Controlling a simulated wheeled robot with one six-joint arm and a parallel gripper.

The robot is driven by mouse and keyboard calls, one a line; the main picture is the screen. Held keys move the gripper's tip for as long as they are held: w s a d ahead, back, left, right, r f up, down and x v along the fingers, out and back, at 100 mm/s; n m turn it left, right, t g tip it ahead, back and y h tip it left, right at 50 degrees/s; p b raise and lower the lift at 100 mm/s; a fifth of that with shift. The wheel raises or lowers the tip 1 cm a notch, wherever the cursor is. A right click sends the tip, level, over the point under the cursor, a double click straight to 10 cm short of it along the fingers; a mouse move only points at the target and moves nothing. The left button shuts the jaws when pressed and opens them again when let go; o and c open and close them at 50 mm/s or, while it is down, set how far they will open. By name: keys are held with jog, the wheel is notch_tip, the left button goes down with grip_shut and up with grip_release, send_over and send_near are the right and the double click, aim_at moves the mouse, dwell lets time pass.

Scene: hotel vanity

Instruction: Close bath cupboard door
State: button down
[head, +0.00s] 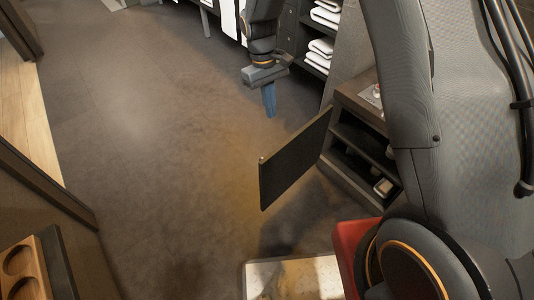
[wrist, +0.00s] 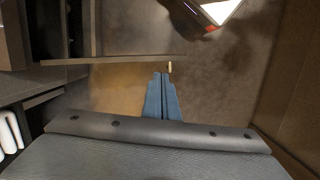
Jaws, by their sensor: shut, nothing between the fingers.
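The cupboard door (head: 293,160) is a dark flat panel standing open, swung out from the low dark cupboard (head: 345,172) into the floor area. A small light knob (wrist: 170,67) shows near its free edge. In the wrist view the door (wrist: 115,60) is a thin strip across the picture, seen from above. My gripper (head: 270,112) has blue fingers, pressed together and empty. In the head view it is beyond the door, pointing down. In the wrist view the fingertips (wrist: 161,74) appear close to the door's free end; I cannot tell whether they touch.
The cupboard's open shelves hold small items (head: 383,187). Shelves with folded white towels (head: 322,48) stand behind. A wooden tray piece (head: 25,270) is at the lower left. The floor (head: 150,130) left of the door is clear.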

jog(key=w+a+f+n+b, duration=0.1)
jog(key=w+a+f, duration=0.15)
jog(key=f, duration=0.25)
jog(key=w+a+f+n+b, duration=0.1)
jog(key=a+f, duration=0.2)
jog(key=f, duration=0.2)
jog(key=s+d+f, duration=0.2)
jog(key=f, duration=0.2)
jog(key=s+d+f, duration=0.2)
jog(key=f, duration=0.3)
jog(key=shift+s+d+f+h+p, duration=0.25)
jog(key=shift+h+p, duration=0.05)
jog(key=shift+p, duration=0.1)
